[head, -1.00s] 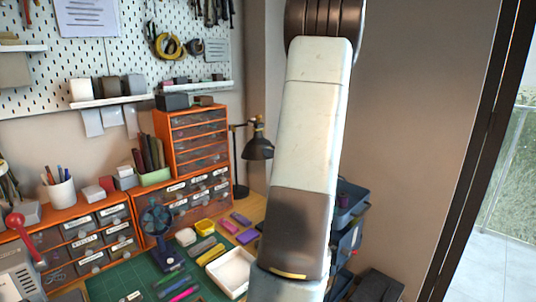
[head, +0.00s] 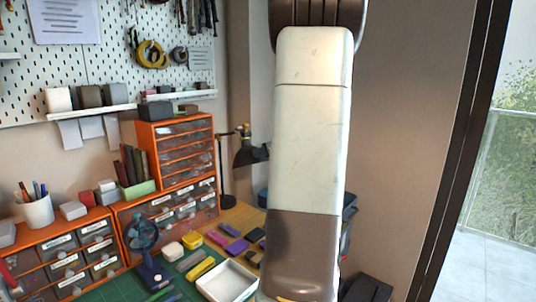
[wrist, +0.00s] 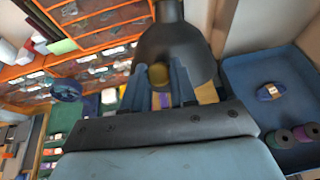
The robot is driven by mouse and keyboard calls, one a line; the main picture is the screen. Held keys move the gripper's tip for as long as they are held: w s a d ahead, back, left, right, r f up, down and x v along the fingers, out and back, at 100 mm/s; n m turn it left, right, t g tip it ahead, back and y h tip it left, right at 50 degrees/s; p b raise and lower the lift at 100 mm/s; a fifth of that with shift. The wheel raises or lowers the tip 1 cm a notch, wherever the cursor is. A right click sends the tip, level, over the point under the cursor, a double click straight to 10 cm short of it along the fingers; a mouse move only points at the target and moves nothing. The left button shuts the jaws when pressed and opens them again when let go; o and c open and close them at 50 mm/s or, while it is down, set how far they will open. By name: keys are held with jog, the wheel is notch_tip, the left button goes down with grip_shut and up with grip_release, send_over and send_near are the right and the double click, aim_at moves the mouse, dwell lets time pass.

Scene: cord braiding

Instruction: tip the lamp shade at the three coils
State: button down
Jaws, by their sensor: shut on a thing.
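The dark lamp shade (head: 248,152) hangs from its stand by the orange drawers in the head view, its right edge close to my arm. In the wrist view the shade (wrist: 178,38) fills the upper middle, its mouth towards my gripper (wrist: 158,80). My gripper is shut on the lamp shade, with a round brass-coloured part between the blue fingers. The exact contact is partly hidden. The head view hides my gripper and the coils.
The blue tray (wrist: 240,75) is right of the shade in the wrist view. A small fan (head: 143,235), a white tray (head: 228,280) and several coloured pieces cover the bench front. A glass door is at the right.

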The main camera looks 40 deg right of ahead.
jog(key=shift+d, duration=0.1)
jog(key=c, duration=0.9)
grip_release()
jog(key=shift+s, duration=0.1)
jog(key=v, duration=1.3)
jog(key=shift+s, duration=0.3)
jog(key=shift+r, duration=0.1)
